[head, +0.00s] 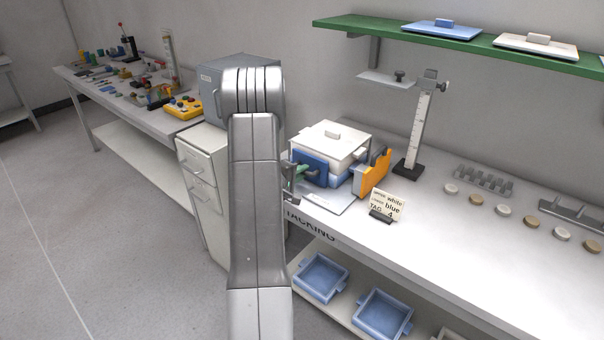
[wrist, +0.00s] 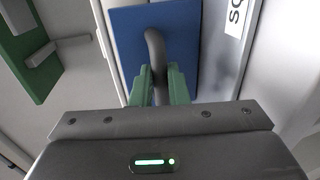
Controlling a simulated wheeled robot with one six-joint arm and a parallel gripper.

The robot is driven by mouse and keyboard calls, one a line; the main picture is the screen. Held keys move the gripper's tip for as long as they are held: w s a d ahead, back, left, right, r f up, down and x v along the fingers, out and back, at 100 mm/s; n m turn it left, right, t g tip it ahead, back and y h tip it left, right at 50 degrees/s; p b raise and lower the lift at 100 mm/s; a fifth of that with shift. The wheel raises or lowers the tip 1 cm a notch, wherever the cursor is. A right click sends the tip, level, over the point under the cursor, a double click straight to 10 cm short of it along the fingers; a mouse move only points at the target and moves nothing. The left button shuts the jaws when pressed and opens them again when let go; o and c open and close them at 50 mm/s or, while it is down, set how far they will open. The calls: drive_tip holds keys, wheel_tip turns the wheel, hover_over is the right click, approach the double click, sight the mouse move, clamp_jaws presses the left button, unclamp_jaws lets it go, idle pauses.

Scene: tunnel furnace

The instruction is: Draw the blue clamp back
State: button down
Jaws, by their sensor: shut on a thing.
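The blue clamp (head: 310,166) is an upright blue plate at the left side of a stack. The stack has a white lidded box (head: 330,143) on top and a blue box (head: 341,179) under it. In the wrist view the blue clamp (wrist: 184,25) fills the top middle and carries a dark curved handle (wrist: 153,42). My gripper (wrist: 159,82) has its green fingers shut on that handle. In the head view my arm hides most of my gripper. An orange clamp (head: 374,171) stands at the stack's right side. Whether the blue clamp touches the boxes is unclear.
A tag card (head: 387,203) stands at the bench front. A height gauge (head: 417,128) stands behind right, with a row of discs (head: 503,210) further right. A green shelf (head: 465,47) hangs above. Blue trays (head: 384,312) sit on the lower shelf. A grey cabinet (head: 210,90) is left.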

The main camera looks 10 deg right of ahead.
drive_tip(key=shift+s+a+f+b, duration=0.1)
drive_tip(key=shift+s+a+b, duration=0.65)
drive_tip(key=shift+a, duration=0.1)
drive_tip(key=shift+s+a+b, duration=0.6)
drive_tip(key=shift+a+b, duration=0.1)
drive_tip(key=shift+a, duration=0.15)
drive_tip(key=c, duration=1.7)
unclamp_jaws()
drive_tip(key=shift+o, duration=1.3)
drive_tip(key=shift+s+a, duration=0.1)
drive_tip(key=shift+a, duration=0.1)
drive_tip(key=b+v, duration=0.2)
drive_tip(key=v, duration=1.1)
drive_tip(key=shift+s+a, duration=0.2)
drive_tip(key=shift+a, duration=0.05)
drive_tip(key=p+x, duration=0.1)
drive_tip(key=x, duration=0.6)
drive_tip(key=p+x, duration=0.1)
drive_tip(key=x, duration=0.6)
drive_tip(key=shift+r, duration=0.2)
